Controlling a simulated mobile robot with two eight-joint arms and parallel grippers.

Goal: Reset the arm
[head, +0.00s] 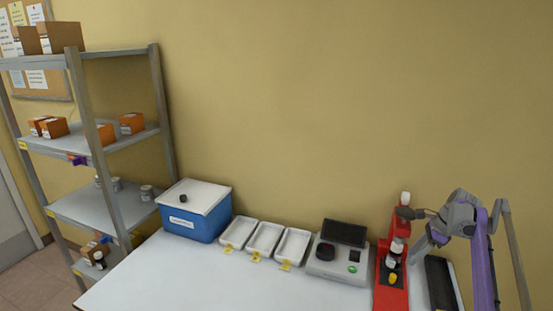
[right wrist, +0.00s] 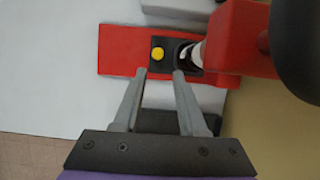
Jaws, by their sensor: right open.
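My right arm comes in from the right in the head view, with its gripper (head: 424,246) beside the red stand (head: 391,297) at the table's right end. In the right wrist view the two fingers (right wrist: 159,74) are apart with nothing between them. Their tips point at the red base, near its yellow button (right wrist: 158,54). A bottle with dark and white parts (head: 396,251) is in the stand; in the wrist view it is partly hidden by the red upper part (right wrist: 240,40). My left gripper is not in view.
A blue box with a white lid (head: 196,226), several white trays (head: 264,239) and a grey device with a dark screen (head: 343,250) line the table's back. A shelf rack (head: 165,110) with orange boxes stands at left. The table's front left (head: 170,280) is clear.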

